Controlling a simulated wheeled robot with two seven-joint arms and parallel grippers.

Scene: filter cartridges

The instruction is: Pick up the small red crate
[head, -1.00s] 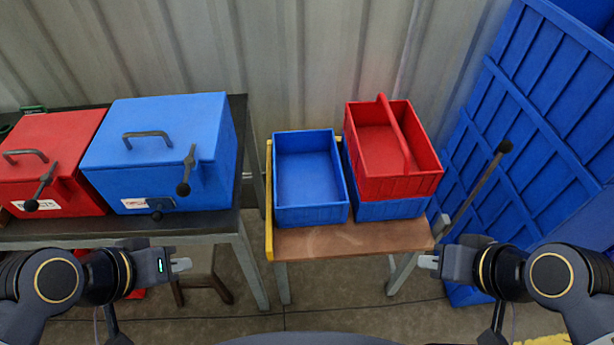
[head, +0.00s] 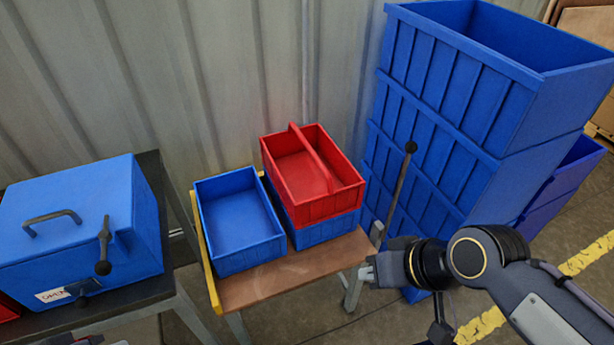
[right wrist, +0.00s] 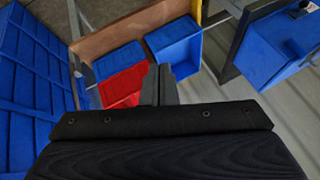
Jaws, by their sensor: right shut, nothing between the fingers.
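The small red crate (head: 325,207), with a red handle arching over it, sits on top of a blue crate (head: 328,232) on the small wooden-topped table (head: 275,286). It looks empty. In the right wrist view the red crate (right wrist: 122,84) is partly hidden behind my fingers. My right gripper (head: 369,271) is shut and empty, to the right of and nearer than the crate, by the table's right edge. Its shut fingers also show in the right wrist view (right wrist: 158,86). Only a sliver of my left gripper shows at the bottom left of the head view; its fingers cannot be made out.
An open blue crate (head: 240,247) stands left of the red one. A tall stack of large blue crates (head: 445,110) and an upright lever (head: 400,185) stand to the right. A blue lidded box (head: 90,225) is at left. A corrugated wall (head: 260,60) is behind.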

